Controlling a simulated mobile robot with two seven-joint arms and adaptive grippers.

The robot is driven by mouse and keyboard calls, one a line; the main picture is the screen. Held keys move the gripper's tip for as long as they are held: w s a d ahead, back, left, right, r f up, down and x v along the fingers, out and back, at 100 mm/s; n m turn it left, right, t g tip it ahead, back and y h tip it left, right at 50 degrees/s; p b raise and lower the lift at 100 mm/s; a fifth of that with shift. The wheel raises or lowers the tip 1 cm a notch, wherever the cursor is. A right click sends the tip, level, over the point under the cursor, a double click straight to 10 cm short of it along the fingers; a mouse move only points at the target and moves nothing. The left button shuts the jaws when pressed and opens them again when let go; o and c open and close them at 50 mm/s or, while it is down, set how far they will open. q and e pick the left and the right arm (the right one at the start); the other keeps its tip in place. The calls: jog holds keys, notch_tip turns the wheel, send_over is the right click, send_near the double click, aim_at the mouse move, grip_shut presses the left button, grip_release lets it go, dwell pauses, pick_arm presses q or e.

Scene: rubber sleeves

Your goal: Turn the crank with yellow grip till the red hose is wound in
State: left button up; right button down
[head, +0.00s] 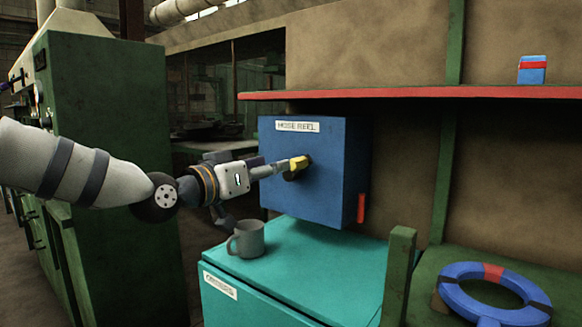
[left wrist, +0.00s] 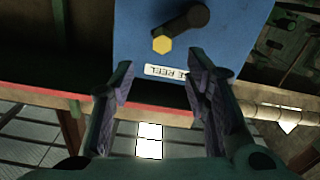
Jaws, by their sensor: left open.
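A blue box labelled HOSE REEL (head: 318,180) stands above the teal cabinet. Its dark crank (left wrist: 187,20) carries a yellow grip (head: 298,163). In the left wrist view the yellow grip (left wrist: 162,44) shows end-on, just beyond the fingertips. My left gripper (head: 283,167) reaches in from the left to the crank. In the left wrist view its fingers (left wrist: 160,72) are spread, with the grip roughly in line with the gap and nothing clasped. A short red hose end (head: 361,208) hangs at the box's right side. My right gripper is out of view.
A grey mug (head: 246,239) stands on the teal cabinet (head: 320,258) below my left gripper. A red-edged shelf (head: 420,93) runs above the box, with a blue-and-red block (head: 532,69) on it. A blue ring (head: 462,296) lies at lower right.

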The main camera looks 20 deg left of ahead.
aim_at(292, 168)
pick_arm(q)
jog(key=x, duration=0.2)
jog(key=f+b+x, duration=0.1)
jog(key=x, duration=0.5)
jog(key=shift+w+f, duration=0.15)
jog(key=shift+f, duration=0.2)
jog(key=shift+w+d+r+b, duration=0.2)
jog(key=shift+w+r+b, duration=0.1)
jog(key=shift+w, duration=0.15)
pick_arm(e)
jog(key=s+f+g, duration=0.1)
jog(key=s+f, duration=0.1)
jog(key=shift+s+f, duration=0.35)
pick_arm(q)
grip_shut()
